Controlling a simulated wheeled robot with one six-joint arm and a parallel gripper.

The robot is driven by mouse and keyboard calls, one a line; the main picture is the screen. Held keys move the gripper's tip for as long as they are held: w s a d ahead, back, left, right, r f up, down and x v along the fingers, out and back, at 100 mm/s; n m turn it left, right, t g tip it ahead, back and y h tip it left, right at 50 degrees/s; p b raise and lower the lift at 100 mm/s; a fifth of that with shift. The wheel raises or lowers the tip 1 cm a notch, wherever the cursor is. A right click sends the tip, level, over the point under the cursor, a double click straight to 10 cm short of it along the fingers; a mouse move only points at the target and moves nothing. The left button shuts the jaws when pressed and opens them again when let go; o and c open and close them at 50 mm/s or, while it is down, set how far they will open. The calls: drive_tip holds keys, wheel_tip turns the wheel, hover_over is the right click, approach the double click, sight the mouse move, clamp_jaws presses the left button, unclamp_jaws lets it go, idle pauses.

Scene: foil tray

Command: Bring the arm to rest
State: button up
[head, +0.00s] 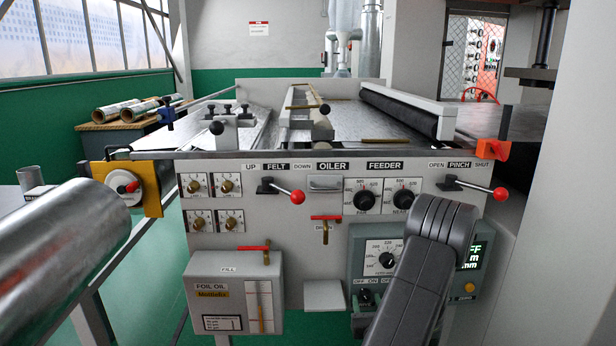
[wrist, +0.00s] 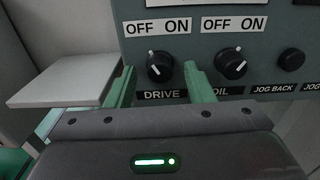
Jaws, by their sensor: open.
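My gripper (wrist: 160,70) is open in the wrist view, its two green fingers apart on either side of the DRIVE knob (wrist: 160,68). Whether a finger touches the knob I cannot tell. The DRIVE knob's white mark tilts up and left, toward OFF. The OIL knob (wrist: 230,63) is just right of the right finger, its mark to the right. In the head view my dark grey arm (head: 428,255) reaches down in front of the control box (head: 360,245). My fingers are not clearly visible there.
A grey shelf (wrist: 62,85) juts out left of my gripper; it also shows in the head view (head: 324,296). The FOIL OIL box (head: 236,292) is farther left. Red-knobbed levers, such as the PINCH lever (head: 475,188), stick out above. A large metal roll (head: 65,255) fills the lower left.

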drive_tip(key=s, duration=0.5)
drive_tip(key=shift+d, duration=0.1)
